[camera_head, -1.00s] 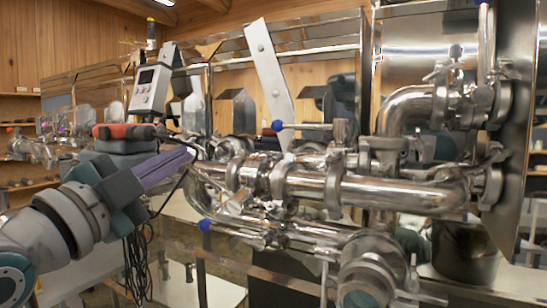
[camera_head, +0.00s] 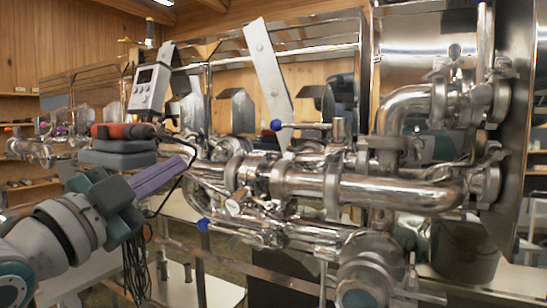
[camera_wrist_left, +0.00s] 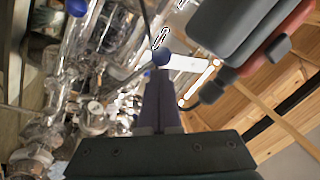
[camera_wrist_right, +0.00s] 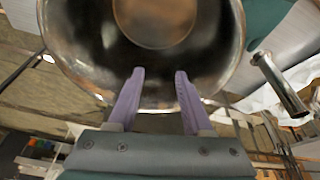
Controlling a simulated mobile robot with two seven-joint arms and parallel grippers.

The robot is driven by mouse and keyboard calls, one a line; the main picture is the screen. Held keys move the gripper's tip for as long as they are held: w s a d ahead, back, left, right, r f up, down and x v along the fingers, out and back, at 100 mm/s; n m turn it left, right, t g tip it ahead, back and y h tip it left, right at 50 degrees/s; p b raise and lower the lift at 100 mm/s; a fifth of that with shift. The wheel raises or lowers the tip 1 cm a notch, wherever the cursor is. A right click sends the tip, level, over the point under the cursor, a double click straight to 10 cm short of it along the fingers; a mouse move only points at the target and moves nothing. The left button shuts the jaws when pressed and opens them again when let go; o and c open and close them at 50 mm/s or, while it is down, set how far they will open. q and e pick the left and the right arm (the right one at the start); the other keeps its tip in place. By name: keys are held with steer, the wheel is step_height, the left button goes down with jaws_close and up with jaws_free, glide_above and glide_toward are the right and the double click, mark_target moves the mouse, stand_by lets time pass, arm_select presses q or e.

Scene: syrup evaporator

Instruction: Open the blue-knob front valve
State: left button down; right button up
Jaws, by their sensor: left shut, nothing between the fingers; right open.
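One blue knob (camera_head: 276,125) tips a lever on the upper part of the steel pipework. Another blue knob (camera_head: 204,224) tips a lever lower and nearer, at the front left of the pipework. My left gripper (camera_head: 187,162) is shut and empty, its purple fingers left of the pipes, above and left of the lower knob. In the left wrist view a blue knob (camera_wrist_left: 162,57) shows just beyond the fingertips; contact cannot be told. A second blue knob (camera_wrist_left: 76,7) is at the top left there. My right gripper (camera_wrist_right: 160,75) is open and empty.
A large metal pot (camera_wrist_right: 72,45) lies in front of my right fingers. Steel pipes (camera_head: 375,190) and clamps crowd the middle. A grey handheld meter (camera_head: 149,88) and a red-and-black object (camera_head: 122,131) with a cable are near my left gripper.

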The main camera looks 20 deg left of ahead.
arm_select(q)
steer(key=shift+w+a+f+n+b, duration=0.15)
steer(key=shift+a+f+n, duration=0.05)
steer(key=shift+f+n, duration=0.25)
steer(key=shift+w+a+f+n+b, duration=0.2)
steer(key=shift+f+n, duration=0.15)
steer(key=shift+f, duration=0.2)
steer(key=shift+w+a+f+n+b, duration=0.15)
steer(key=shift+f+n, duration=0.25)
steer(key=shift+f, duration=0.1)
